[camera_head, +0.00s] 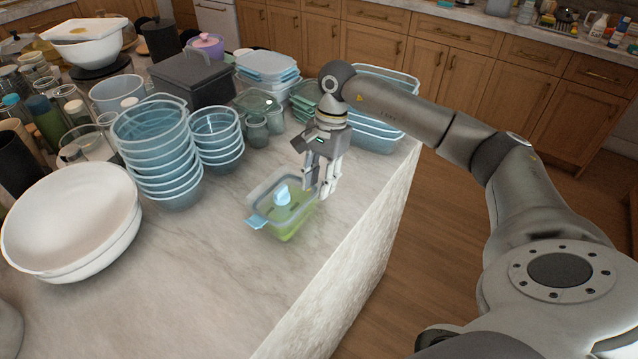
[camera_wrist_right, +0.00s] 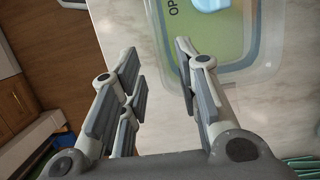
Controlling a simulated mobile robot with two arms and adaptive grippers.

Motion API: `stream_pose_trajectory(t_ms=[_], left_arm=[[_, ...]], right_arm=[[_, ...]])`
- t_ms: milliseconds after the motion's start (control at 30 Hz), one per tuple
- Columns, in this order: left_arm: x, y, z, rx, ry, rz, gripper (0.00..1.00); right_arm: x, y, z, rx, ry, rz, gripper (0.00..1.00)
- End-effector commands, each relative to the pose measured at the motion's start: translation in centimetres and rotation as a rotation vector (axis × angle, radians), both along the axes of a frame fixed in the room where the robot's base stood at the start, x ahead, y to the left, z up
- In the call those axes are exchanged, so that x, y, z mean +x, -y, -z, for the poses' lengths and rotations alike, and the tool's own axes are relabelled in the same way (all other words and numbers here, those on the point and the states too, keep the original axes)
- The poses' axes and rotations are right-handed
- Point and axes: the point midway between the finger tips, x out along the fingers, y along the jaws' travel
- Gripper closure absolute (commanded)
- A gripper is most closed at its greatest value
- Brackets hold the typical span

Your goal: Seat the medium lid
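A clear rectangular container (camera_head: 285,232) with a green inside stands on the marble island near its right edge. A translucent lid (camera_head: 266,197) with a light blue knob and blue end tab lies over its top; I cannot tell whether it is fully pressed down. In the right wrist view, the lid (camera_wrist_right: 206,40) shows a blue part and the letters "OP". My right gripper (camera_head: 322,186) points down at the container's right side. In the wrist view, its fingers (camera_wrist_right: 160,80) are apart with nothing between them, the right-hand finger overlapping the container's edge. My left gripper is not in view.
Stacked blue bowls (camera_head: 158,155) and white bowls (camera_head: 75,225) stand to the left. Small glass jars (camera_head: 257,130), a dark box (camera_head: 193,80) and stacked containers (camera_head: 375,125) stand behind. Bare marble (camera_head: 215,290) lies in front; the island edge drops off at right.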

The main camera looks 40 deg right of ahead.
Motion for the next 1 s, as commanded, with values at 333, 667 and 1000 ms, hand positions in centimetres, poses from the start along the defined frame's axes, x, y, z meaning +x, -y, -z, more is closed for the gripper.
stream_pose_trajectory(t_ms=[333,667,1000], left_arm=[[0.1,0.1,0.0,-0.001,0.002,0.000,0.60],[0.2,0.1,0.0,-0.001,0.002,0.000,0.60],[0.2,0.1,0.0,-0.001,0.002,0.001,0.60]], right_arm=[[0.6,1.6,-7.1,0.002,0.005,0.001,0.70],[0.7,2.5,-10.5,0.001,0.001,0.000,0.70],[0.7,2.5,-10.6,0.001,0.000,0.000,0.70]])
